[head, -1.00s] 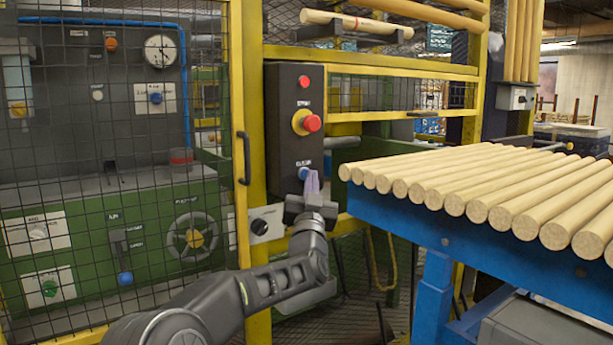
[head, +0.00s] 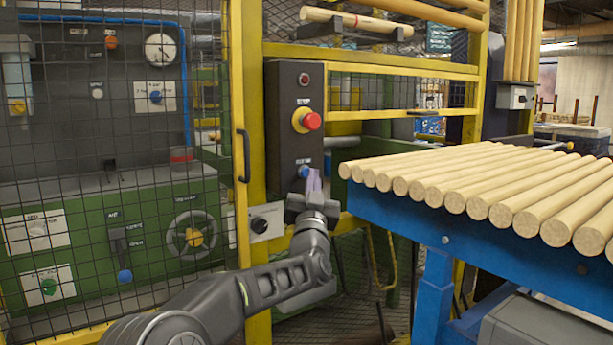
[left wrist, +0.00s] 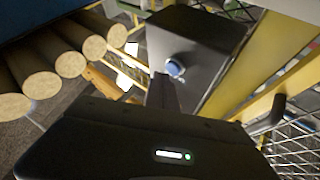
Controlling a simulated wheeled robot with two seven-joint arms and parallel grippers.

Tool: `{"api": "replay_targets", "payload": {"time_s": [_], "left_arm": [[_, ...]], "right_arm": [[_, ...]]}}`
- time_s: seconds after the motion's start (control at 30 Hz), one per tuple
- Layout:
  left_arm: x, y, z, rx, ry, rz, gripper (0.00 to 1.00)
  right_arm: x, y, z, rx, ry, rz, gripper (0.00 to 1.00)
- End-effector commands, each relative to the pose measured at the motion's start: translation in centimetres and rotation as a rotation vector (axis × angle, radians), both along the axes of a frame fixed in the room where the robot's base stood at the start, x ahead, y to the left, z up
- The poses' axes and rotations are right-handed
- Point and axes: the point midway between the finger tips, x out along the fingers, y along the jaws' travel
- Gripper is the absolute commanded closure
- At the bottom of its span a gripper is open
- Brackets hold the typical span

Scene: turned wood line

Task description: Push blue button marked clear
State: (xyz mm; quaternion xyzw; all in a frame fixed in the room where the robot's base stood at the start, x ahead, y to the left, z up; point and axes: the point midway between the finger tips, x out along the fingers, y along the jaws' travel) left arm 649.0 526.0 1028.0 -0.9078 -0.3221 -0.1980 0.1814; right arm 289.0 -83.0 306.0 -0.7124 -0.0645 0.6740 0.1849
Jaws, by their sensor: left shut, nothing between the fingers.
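The blue button (head: 304,171) sits low on a dark control box (head: 284,120) fixed to the yellow frame, under a small label too blurred to read. It also shows in the left wrist view (left wrist: 174,68). Above it are a red mushroom button on a yellow collar (head: 306,120) and a dull red lamp (head: 304,79) at the top. My left gripper (head: 314,180) is shut and empty, with its fingertips right at the blue button and partly over it. I cannot tell whether they touch it. My right gripper is not in view.
A blue rack (head: 400,215) of wooden rods stands close to the right of my left gripper. A yellow-framed mesh door (head: 242,158) with a dark handle stands to the left, before a green and grey machine. A black knob (head: 258,225) is below the control box.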

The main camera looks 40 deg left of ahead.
Motion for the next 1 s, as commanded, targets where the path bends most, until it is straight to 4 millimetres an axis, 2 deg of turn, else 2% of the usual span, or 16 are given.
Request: {"api": "replay_targets", "payload": {"time_s": [0.53,1.0], "left_arm": [[-0.2,-0.8,-0.1,-0.001,-0.001,-0.002,1.00],[-1.4,-4.8,-0.1,0.000,-0.001,-0.002,1.00]], "right_arm": [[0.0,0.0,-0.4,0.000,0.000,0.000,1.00],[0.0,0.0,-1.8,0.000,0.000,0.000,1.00]]}}
